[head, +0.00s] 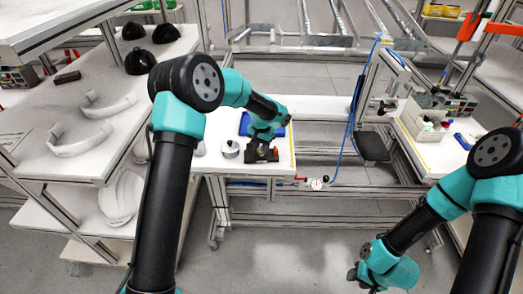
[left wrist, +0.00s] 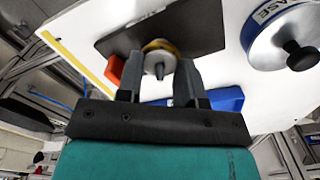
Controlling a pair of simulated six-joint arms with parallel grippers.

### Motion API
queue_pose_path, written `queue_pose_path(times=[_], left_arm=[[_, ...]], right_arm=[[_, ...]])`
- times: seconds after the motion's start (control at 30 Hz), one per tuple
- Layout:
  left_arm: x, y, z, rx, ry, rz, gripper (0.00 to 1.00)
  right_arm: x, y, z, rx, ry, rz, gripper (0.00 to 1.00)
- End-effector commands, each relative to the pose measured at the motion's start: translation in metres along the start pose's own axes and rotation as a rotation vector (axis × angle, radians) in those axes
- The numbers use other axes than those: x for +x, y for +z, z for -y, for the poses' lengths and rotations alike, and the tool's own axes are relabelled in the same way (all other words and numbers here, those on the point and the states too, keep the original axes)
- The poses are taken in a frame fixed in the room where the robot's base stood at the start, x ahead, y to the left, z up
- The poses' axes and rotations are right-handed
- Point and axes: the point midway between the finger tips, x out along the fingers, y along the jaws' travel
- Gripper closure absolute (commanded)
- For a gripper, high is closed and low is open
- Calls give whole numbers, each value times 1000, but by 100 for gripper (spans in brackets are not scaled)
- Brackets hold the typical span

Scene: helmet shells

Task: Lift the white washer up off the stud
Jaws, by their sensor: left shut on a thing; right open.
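In the left wrist view, the white washer (left wrist: 157,60) is a small pale round piece with a tan-yellow rim, between the two fingers of my left gripper (left wrist: 160,78). The fingers are shut on its sides. A grey stud (left wrist: 160,71) shows at its middle. Behind it lies a dark plate (left wrist: 198,28); I cannot tell whether the washer touches it. In the head view my left gripper (head: 262,152) is low over the white table (head: 225,181), and the washer is too small to make out. My right gripper (head: 366,277) hangs at the lower right, far from the table.
A round grease tin (left wrist: 283,37) with a black knob stands near the gripper; the head view shows it (head: 229,149) left of the gripper. A red-orange block (left wrist: 114,70) and a blue thing (left wrist: 226,99) are close to the fingers. White helmet shells (head: 78,140) lie on the left shelf.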

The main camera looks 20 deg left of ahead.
Motion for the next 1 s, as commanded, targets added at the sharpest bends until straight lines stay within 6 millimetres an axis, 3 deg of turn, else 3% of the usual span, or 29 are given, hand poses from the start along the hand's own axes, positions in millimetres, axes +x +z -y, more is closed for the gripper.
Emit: queue_pose_path(times=[1.0], left_arm=[[-14,0,0,0,0,0,77]], right_arm=[[0,0,0,0,0,0,57]])
